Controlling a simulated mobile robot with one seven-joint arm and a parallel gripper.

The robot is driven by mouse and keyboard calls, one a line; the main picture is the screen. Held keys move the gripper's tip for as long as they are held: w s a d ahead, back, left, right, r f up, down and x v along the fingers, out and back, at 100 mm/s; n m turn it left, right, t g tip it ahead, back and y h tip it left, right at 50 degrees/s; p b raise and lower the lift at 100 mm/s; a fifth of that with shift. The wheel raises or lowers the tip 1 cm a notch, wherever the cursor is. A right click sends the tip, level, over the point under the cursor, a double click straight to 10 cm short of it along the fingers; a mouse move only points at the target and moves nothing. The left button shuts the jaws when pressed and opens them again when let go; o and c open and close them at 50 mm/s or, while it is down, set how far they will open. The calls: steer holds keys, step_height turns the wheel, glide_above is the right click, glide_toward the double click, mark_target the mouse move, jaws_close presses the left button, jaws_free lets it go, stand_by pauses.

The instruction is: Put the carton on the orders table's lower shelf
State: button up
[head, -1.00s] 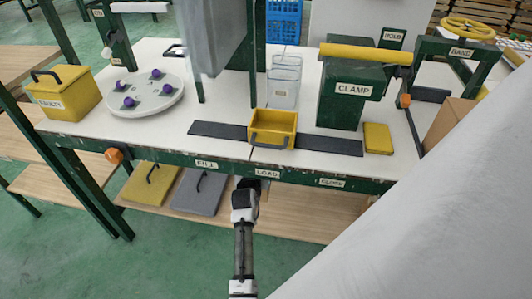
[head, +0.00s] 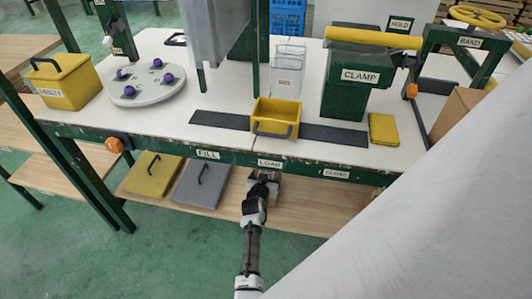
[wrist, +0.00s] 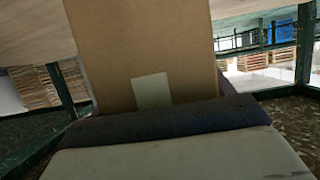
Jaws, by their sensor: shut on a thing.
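The carton (wrist: 140,45) is a brown cardboard box with a pale label, close in front of my gripper (wrist: 170,108) in the wrist view. My gripper is shut on it. In the head view my gripper (head: 262,182) reaches under the worktable's front edge, below the LOAD label. Only a small part of the carton shows there, the rest hidden by the gripper and tabletop. The wooden lower shelf (head: 325,211) runs below the tabletop. I cannot tell whether the carton touches it. No label marks this table as the orders table.
A yellow lid (head: 153,176) and a grey lid (head: 202,184) lie on the shelf, left of my gripper. Green legs stand at the left. On the tabletop are a yellow bin (head: 290,111), a green clamp press (head: 345,98) and another brown box (head: 458,112). Shelf right of my gripper looks clear.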

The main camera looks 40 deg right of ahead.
steer(key=shift+r, duration=0.15)
steer(key=shift+f, duration=0.2)
steer(key=o, duration=2)
steer(key=shift+r, duration=0.25)
steer(key=p+v, duration=0.5)
steer(key=v, duration=0.7)
steer(key=shift+f, duration=0.15)
